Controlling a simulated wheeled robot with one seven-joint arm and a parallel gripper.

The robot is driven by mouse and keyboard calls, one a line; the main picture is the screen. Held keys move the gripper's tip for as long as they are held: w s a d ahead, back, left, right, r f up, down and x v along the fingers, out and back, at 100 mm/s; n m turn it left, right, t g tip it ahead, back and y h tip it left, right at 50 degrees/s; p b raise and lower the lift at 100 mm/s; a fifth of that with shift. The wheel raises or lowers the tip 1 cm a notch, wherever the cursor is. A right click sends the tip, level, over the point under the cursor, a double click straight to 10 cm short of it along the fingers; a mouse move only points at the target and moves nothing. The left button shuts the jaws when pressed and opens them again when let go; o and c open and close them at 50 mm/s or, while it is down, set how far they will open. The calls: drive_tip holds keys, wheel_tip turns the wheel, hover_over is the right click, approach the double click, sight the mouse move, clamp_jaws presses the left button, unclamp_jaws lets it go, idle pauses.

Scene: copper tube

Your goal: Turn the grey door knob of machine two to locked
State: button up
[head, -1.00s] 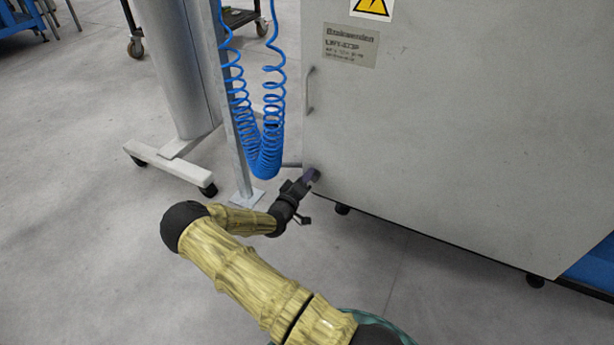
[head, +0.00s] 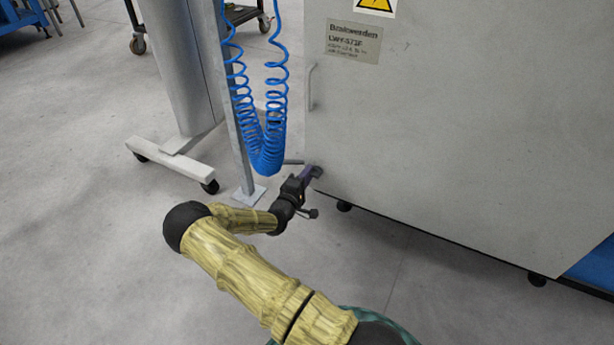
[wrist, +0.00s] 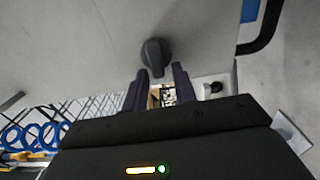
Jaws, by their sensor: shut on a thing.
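The grey door knob (wrist: 153,50) is on the pale machine face, upper middle of the wrist view. Its grip bar points down toward my gripper (wrist: 160,75). The two dark purple fingers stand on either side of the knob's lower end, shut on it. In the head view my gripper (head: 312,172) is at the lower left corner of the machine door (head: 450,150). There the fingers hide most of the knob. I cannot read any lock marking around the knob.
A vertical handle (head: 312,88) is on the machine's left edge above my gripper. Coiled blue hoses (head: 268,150) hang close to the left, beside a thin metal post (head: 238,140). The floor in front of the machine is clear.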

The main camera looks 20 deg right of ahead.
drive_tip(key=shift+s+d+f, duration=0.1)
drive_tip(key=shift+c, duration=0.2)
drive_tip(key=o, duration=0.7)
drive_tip(key=p+v, duration=0.6)
drive_tip(key=v, duration=1.1)
drive_tip(key=shift+s, duration=0.1)
